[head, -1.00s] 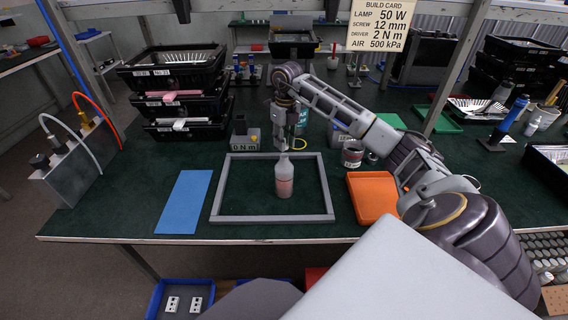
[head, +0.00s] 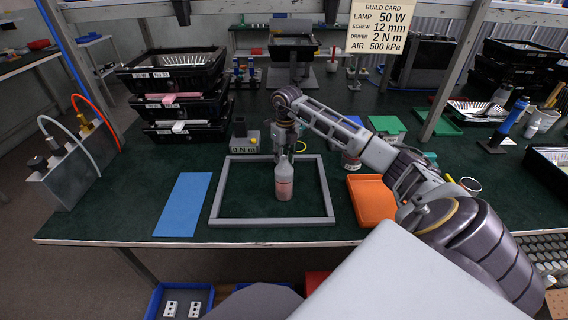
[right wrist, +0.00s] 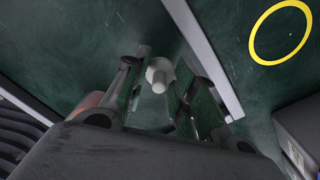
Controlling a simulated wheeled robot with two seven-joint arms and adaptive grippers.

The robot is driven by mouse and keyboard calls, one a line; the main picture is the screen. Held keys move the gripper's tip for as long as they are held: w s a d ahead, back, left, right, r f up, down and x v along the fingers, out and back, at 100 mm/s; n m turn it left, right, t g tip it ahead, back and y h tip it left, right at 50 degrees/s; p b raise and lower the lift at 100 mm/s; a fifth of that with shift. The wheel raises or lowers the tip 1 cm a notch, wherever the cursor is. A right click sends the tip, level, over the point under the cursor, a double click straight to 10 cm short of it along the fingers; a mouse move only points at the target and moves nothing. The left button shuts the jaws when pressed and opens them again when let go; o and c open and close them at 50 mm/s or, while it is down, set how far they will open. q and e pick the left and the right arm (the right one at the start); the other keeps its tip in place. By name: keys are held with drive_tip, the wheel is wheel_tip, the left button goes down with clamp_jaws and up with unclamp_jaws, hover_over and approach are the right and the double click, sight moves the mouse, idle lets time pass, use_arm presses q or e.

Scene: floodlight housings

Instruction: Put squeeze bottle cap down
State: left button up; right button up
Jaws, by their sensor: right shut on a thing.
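A squeeze bottle (head: 284,184), grey-white with pinkish contents, stands upright inside a grey rectangular frame (head: 216,205) on the dark green bench. My right gripper (head: 285,150) is just behind the bottle, near the frame's back bar. In the right wrist view its fingers (right wrist: 160,85) are shut on a small pale cap (right wrist: 158,74) with a nozzle. The frame's bar also shows in the right wrist view (right wrist: 205,60). A pinkish patch at the left there seems to be the bottle. The cap is hidden in the head view. My left gripper is not in view.
A blue mat (head: 183,205) lies left of the frame, and an orange tray (head: 371,200) lies to its right. A grey box (head: 244,143) stands behind the frame. A yellow ring (right wrist: 253,45) lies on the bench. Black bins (head: 180,105) are stacked at back left.

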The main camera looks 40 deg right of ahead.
drive_tip(key=shift+f, duration=1.4)
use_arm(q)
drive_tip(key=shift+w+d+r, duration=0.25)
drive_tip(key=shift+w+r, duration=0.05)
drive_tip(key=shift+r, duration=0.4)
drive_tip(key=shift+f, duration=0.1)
use_arm(e)
drive_tip(key=o, duration=0.3)
drive_tip(key=shift+f, duration=0.1)
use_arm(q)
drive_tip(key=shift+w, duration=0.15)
use_arm(e)
drive_tip(key=shift+o, duration=0.7)
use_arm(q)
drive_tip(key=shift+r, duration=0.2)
